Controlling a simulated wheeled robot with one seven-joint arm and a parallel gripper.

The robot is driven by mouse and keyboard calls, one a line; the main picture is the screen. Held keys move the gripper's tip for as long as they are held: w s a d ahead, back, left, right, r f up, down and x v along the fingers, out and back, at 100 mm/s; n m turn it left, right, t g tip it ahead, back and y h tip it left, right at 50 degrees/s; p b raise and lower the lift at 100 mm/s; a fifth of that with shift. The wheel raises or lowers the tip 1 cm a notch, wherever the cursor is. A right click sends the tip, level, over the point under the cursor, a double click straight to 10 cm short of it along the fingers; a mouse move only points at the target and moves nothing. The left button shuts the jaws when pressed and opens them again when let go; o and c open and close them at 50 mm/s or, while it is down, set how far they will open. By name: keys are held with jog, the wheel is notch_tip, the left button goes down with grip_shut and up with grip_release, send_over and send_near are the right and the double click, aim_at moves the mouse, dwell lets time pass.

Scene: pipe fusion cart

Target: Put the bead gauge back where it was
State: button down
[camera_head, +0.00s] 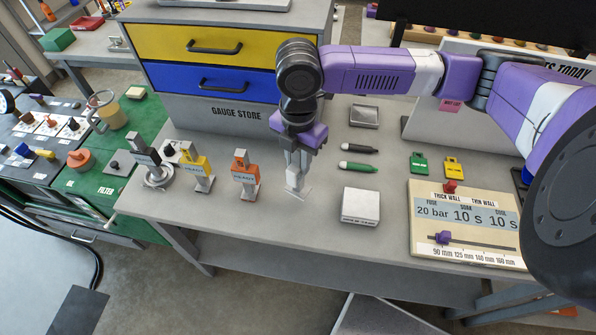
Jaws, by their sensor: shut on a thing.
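My gripper (297,153) points down over the bench, right of the row of gauges. It is shut on a pale grey upright piece (295,181), which looks like a gauge with a flat foot. The foot is at or just above the bench top; I cannot tell if it touches. Its upper part is hidden by the fingers. To the left stand an orange gauge (244,174), a yellow gauge (197,170) and a dark gauge (150,166) on a round base. I cannot read which one is the bead gauge.
The gauge store (225,116), with a yellow drawer (205,42) and a blue drawer (215,82), stands behind, both shut. A white box (360,206) and two markers (358,167) lie to the right. A settings board (466,225) is further right. The bench front edge is near.

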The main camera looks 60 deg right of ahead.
aim_at(299, 173)
jog(key=shift+f, duration=2.55)
jog(key=c, duration=1.2)
grip_release()
jog(key=shift+s, duration=0.1)
jog(key=shift+o, duration=0.2)
